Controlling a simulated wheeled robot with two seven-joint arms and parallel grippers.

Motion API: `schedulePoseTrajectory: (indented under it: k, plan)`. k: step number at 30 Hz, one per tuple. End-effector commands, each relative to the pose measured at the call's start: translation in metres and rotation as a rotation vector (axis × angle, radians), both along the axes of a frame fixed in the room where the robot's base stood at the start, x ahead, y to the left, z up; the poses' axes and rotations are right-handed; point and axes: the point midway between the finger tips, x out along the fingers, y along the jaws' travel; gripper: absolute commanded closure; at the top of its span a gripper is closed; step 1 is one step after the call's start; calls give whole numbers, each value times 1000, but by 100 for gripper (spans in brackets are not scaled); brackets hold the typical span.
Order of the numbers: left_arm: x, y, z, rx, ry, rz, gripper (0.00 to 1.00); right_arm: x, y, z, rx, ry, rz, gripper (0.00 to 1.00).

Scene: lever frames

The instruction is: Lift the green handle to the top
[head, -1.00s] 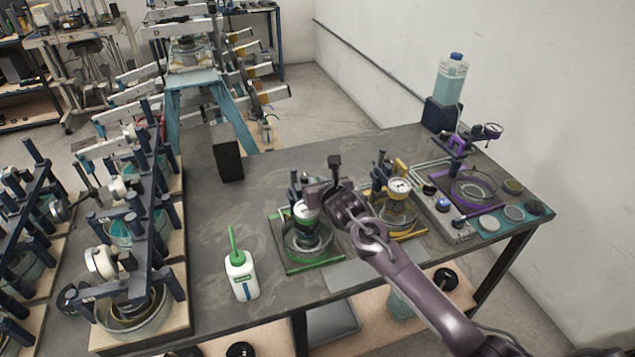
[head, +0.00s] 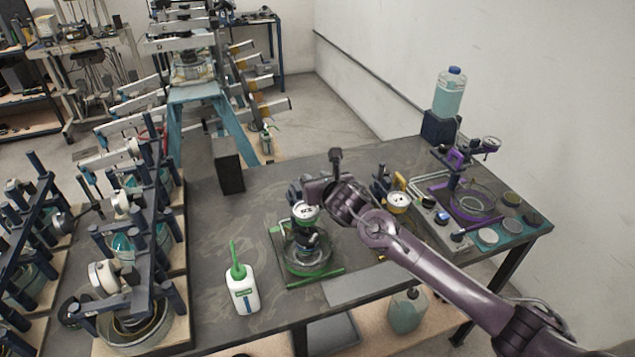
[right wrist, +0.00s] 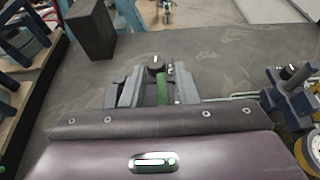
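The green lever station (head: 310,268) stands on the grey table, with a round gauge (head: 305,210) above its green-edged base. My right gripper (head: 318,190) is just behind and right of the gauge. In the right wrist view the green handle (right wrist: 163,88) stands between the two grey fingers of my right gripper (right wrist: 160,92), which close in on it from both sides. A dark knob (right wrist: 155,66) shows just beyond it. In the head view the gripper hides most of the handle. My left gripper is in neither view.
The yellow lever station (head: 398,202) is close on the right, partly behind my arm. The purple station (head: 470,195) is farther right. A white bottle with a green spout (head: 242,290) stands left of the green station. A black block (head: 228,168) stands behind.

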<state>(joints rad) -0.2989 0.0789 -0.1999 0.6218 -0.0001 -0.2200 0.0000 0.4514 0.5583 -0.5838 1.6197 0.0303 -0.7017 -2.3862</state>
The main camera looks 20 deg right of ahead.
Motion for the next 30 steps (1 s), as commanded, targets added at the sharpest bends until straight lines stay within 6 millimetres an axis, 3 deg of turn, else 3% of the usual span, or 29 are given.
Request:
schedulePoseTrajectory:
  k: [11,24,30]
  plan:
    - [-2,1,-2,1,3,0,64,-4,0,-6,-4,12,1,67]
    - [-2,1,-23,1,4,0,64,-59,-2,15,-6,10,1,67]
    - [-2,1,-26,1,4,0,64,-72,-2,23,-5,9,0,67]
